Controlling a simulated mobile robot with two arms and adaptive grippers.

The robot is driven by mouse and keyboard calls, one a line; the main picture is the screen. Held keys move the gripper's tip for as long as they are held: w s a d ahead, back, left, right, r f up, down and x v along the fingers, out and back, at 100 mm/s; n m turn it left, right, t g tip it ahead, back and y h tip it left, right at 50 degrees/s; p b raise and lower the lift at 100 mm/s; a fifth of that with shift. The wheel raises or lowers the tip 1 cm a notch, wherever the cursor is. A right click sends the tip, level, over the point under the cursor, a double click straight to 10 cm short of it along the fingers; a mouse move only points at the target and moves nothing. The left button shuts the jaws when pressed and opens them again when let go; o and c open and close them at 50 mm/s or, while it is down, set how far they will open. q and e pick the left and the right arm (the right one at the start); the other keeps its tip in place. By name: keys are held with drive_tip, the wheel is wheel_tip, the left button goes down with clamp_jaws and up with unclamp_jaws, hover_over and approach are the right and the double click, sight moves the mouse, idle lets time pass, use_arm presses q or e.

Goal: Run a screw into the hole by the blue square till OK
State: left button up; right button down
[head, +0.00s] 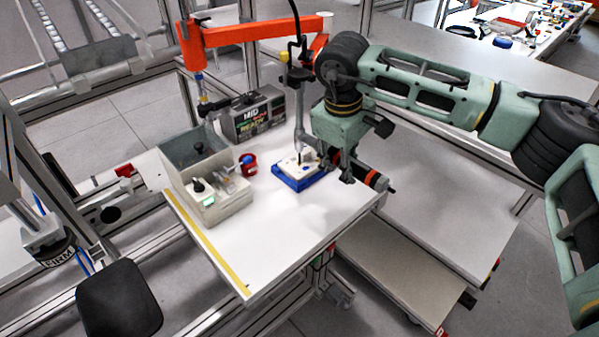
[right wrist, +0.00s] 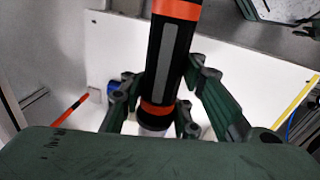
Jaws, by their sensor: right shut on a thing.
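A white helmet shell part (head: 293,165) lies on a blue fixture (head: 291,184) on the white table. The blue square and the hole beside it are too small to make out. My right gripper (head: 346,168) is just right of the fixture, shut on a black screwdriver with orange bands (head: 374,180). The screwdriver looks tilted, nearly lying sideways in the head view. In the right wrist view the screwdriver (right wrist: 168,60) runs between my green fingers (right wrist: 156,112). Its tip and any screw on it are hidden. My left gripper is not in view.
A grey screw feeder (head: 215,205) stands left of the fixture, with a red cup (head: 249,160) between. A dark control box (head: 254,116) is behind. An orange overhead arm (head: 250,34) and a thin upright rod (head: 299,125) stand above the fixture. The table's front is clear.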

drive_tip(key=shift+f, duration=0.2)
drive_tip(key=shift+f+b, duration=0.35)
drive_tip(key=shift+f, duration=0.25)
drive_tip(key=shift+d+f, duration=0.1)
drive_tip(key=shift+f, duration=0.15)
drive_tip(key=shift+f+b, duration=0.45)
idle(0.9)
drive_tip(key=shift+f+b, duration=0.4)
drive_tip(key=shift+f, duration=0.3)
idle(2.6)
